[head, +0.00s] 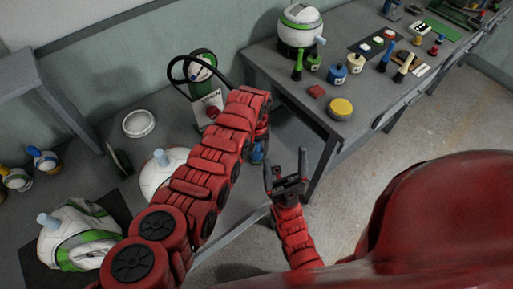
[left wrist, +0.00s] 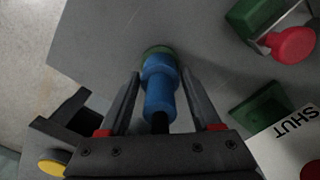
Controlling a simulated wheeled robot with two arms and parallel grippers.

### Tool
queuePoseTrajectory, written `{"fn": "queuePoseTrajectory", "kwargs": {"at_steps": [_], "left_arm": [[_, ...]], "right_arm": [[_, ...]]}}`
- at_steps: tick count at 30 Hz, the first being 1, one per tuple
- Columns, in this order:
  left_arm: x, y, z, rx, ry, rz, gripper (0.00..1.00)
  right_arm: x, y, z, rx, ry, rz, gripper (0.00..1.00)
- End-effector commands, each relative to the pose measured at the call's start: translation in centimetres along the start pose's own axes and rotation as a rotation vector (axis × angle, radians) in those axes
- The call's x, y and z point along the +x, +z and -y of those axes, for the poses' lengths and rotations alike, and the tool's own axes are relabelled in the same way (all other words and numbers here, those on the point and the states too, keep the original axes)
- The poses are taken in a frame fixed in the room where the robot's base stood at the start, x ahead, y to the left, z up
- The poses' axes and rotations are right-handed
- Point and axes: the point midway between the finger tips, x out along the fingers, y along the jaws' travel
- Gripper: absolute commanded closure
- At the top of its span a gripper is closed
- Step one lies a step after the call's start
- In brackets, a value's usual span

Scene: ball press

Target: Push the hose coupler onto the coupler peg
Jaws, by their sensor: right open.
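The hose coupler (left wrist: 160,85) is a blue stepped cylinder, lined up between my left gripper's fingers (left wrist: 161,72) in the left wrist view. The fingers close in on its wide part from both sides. A black hose end shows at its near end. Its far end meets a round green part (left wrist: 158,50) on the grey surface; the coupler hides most of this, so I cannot tell how far it sits on the peg. In the head view my left arm covers the gripper, and only a bit of blue (head: 257,153) shows below it. My right gripper (head: 286,168) is open and empty.
A black hose (head: 172,72) loops beside a green and white unit (head: 202,65) at the back. In the left wrist view a red knob (left wrist: 291,45) and a SHUT plate (left wrist: 285,140) lie to the right. A cluttered grey table (head: 290,85) stands right of my left arm.

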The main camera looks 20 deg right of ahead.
Motion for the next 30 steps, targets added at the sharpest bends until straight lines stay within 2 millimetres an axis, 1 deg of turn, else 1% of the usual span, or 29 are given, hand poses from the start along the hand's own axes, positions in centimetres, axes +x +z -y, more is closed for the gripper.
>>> {"fn": "queuePoseTrajectory", "kwargs": {"at_steps": [1,3,4,14,19,24,28,30], "left_arm": [[-0.1,0.0,0.0,0.0,0.0,-0.001,0.24],[-0.1,0.0,0.0,0.0,0.0,-0.001,0.11],[-0.1,0.0,0.0,0.0,0.0,-0.001,0.09],[-0.2,-0.1,0.0,0.0,0.0,-0.002,0.09],[-1.1,-0.1,-0.1,0.002,0.001,-0.002,0.09],[-3.1,-0.1,0.0,-0.001,0.002,-0.005,0.09],[-5.7,-0.1,0.0,-0.001,0.002,-0.006,0.09],[-7.3,-0.2,-0.1,0.0,0.002,-0.009,0.09]], "right_arm": [[0.1,0.0,0.0,0.0,0.0,0.0,0.17],[0.1,0.0,0.0,0.0,0.0,0.0,0.17],[0.1,0.0,0.0,0.0,0.0,0.0,0.17],[0.0,0.0,0.0,0.0,0.0,0.0,0.17],[-0.2,0.0,0.0,0.0,0.0,0.0,0.17],[-0.5,0.1,0.0,0.0,0.0,0.0,0.17],[-1.6,0.3,0.1,0.0,0.0,0.0,0.17],[-2.3,0.4,0.1,0.0,0.0,0.0,0.17]]}}
